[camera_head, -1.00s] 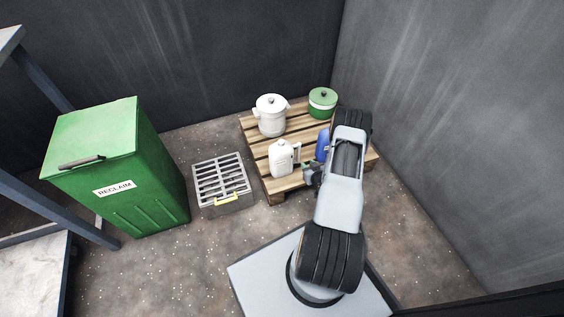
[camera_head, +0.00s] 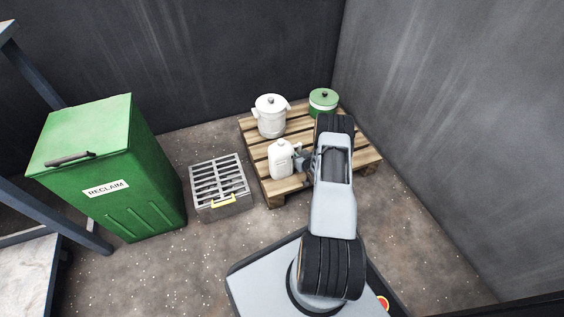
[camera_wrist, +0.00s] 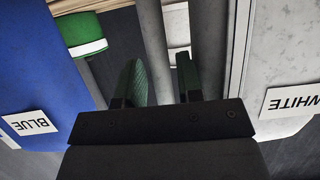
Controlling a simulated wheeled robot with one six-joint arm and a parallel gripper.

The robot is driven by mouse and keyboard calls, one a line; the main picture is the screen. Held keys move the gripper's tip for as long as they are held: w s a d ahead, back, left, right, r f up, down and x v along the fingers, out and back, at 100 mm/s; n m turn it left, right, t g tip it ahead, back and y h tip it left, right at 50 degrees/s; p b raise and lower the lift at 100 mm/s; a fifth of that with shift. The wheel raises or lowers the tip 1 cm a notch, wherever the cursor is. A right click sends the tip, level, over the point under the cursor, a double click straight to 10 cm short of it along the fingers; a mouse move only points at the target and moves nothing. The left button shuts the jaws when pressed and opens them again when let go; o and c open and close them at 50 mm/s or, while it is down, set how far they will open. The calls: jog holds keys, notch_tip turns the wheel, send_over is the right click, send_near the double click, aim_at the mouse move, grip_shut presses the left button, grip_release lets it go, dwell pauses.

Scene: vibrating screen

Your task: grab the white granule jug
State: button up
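The white granule jug (camera_head: 281,160) stands upright on the front left of the pallet, its handle side towards my gripper. In the wrist view its body, labelled WHITE (camera_wrist: 290,103), fills the right side. My gripper (camera_wrist: 161,78) is open, its two dark fingers either side of a grey upright bar (camera_wrist: 153,35) that looks like the jug's handle. Narrow gaps seem to show between the bar and the fingers. In the head view my gripper (camera_head: 303,160) is at the jug's right side, partly hidden by my arm.
A blue jug (camera_wrist: 38,70) is close on the left in the wrist view. A white lidded pot (camera_head: 271,117) and green pot (camera_head: 323,100) stand behind on the pallet (camera_head: 288,186). A floor grate (camera_head: 219,181) and green RECLAIM bin (camera_head: 110,165) are left; a wall is right.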

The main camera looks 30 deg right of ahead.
jog(key=shift+c, duration=0.4)
grip_shut()
